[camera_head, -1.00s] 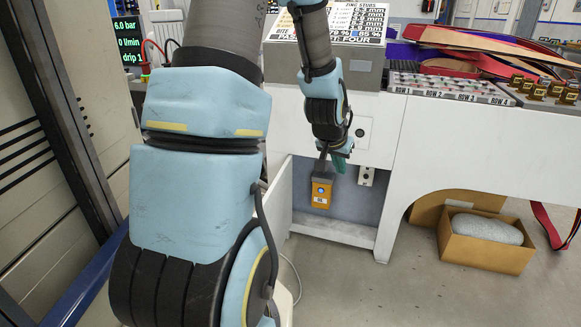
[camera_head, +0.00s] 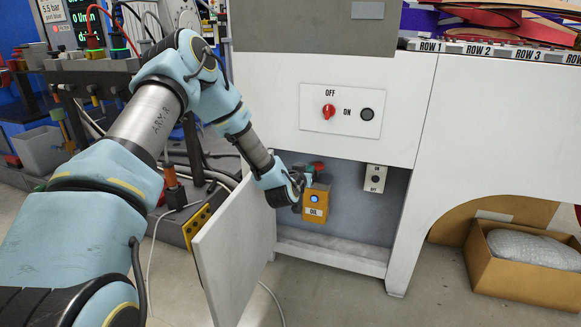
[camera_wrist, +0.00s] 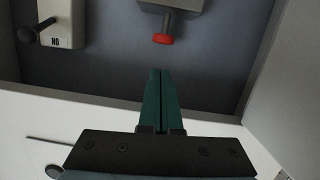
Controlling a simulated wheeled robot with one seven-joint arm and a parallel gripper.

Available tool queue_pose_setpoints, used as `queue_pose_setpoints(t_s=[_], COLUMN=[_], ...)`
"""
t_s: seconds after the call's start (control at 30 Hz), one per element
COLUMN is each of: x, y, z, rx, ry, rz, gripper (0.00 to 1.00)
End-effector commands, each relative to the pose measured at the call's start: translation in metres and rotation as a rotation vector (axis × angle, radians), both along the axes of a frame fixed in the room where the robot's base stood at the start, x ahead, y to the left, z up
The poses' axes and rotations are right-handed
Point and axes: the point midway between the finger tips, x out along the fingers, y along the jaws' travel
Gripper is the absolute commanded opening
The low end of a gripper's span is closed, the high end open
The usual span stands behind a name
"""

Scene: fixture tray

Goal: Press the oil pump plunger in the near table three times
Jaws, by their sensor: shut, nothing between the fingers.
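The oil pump is a yellow box (camera_head: 316,208) labelled OIL inside the open recess of the white near table (camera_head: 345,140). Its red plunger knob (camera_head: 319,167) shows above the box, partly hidden by my gripper. In the wrist view the red knob (camera_wrist: 163,39) sits on a short grey stem. My gripper (camera_head: 307,176) is at the pump's upper left in the head view. In the wrist view its green fingers (camera_wrist: 160,72) are shut together and empty. Their tips point at the knob, with a visible gap in the picture; the depth between them is hard to tell.
A white switch box (camera_head: 376,178) hangs right of the pump; its dark lever (camera_wrist: 28,34) shows in the wrist view. A red rotary switch (camera_head: 328,111) is on the panel above. An open white door (camera_head: 235,250) stands left of the recess. A cardboard box (camera_head: 525,280) lies right.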

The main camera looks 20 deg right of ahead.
Motion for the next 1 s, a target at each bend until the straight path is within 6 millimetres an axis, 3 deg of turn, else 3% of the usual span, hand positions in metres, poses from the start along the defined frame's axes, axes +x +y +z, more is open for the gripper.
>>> queue_pose_setpoints(t_s=[0.53,1.0], x=[0.003,0.056], y=[-0.007,-0.058], z=[-0.007,-0.023], rx=[-0.016,-0.016], ry=[-0.012,-0.012], rz=[0.006,0.006], gripper=[0.00,0.00])
